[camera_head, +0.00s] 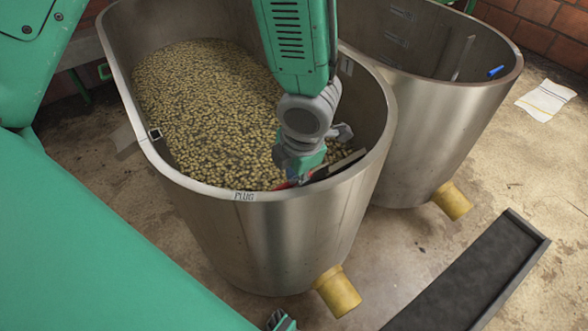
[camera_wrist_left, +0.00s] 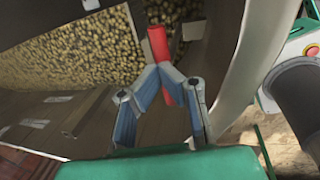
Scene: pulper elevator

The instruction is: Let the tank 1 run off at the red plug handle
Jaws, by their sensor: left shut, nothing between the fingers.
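Tank 1 (camera_head: 330,225) is a steel tank marked 1, filled with pale beans over much of its floor. Its front rim carries a PLUG label (camera_head: 244,196). The red plug handle (camera_head: 285,185) shows as a small red piece inside the front wall, partly hidden by my left gripper (camera_head: 303,172). In the left wrist view the red handle (camera_wrist_left: 158,42) lies just beyond the fingertips (camera_wrist_left: 160,68). The fingers are shut and empty, their tips together at the handle; I cannot tell whether they touch it.
A yellow outlet (camera_head: 337,291) sits low on tank 1's front. A second steel tank (camera_head: 440,120) with its own yellow outlet (camera_head: 453,201) stands to the right. A dark channel (camera_head: 475,285) lies at lower right. A white cloth (camera_head: 546,100) lies on the floor.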

